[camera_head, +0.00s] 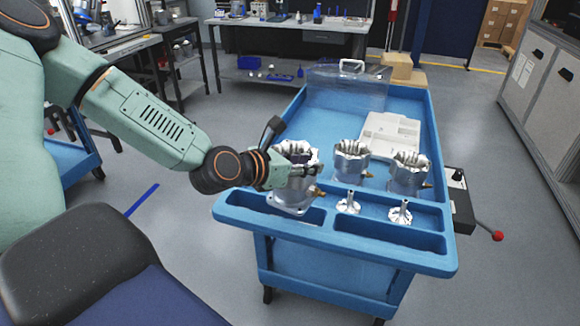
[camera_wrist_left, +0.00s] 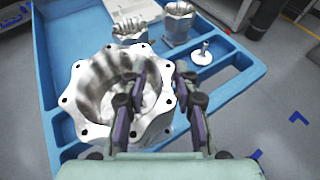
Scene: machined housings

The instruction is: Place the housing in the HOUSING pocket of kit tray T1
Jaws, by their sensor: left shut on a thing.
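A silvery, scalloped metal housing (camera_head: 293,190) is at the front left of the blue cart top. In the wrist view its open, lobed rim (camera_wrist_left: 88,132) faces the camera. My left gripper (camera_head: 308,170) is shut on the housing's wall. In the wrist view the gripper (camera_wrist_left: 160,85) has one finger inside the bore and the other outside. I cannot tell whether the housing's base touches the cart. A white moulded tray (camera_head: 390,135) lies farther back on the cart; no T1 label is readable, and its pockets are unclear. My right gripper is out of view.
Two similar housings (camera_head: 350,160) (camera_head: 408,175) stand to the right on the blue cart (camera_head: 350,250). Two small flanged metal parts (camera_head: 348,203) (camera_head: 399,213) stand near the front recesses. A clear lidded box (camera_head: 345,88) is at the back. Some cart surface behind the housings is bare.

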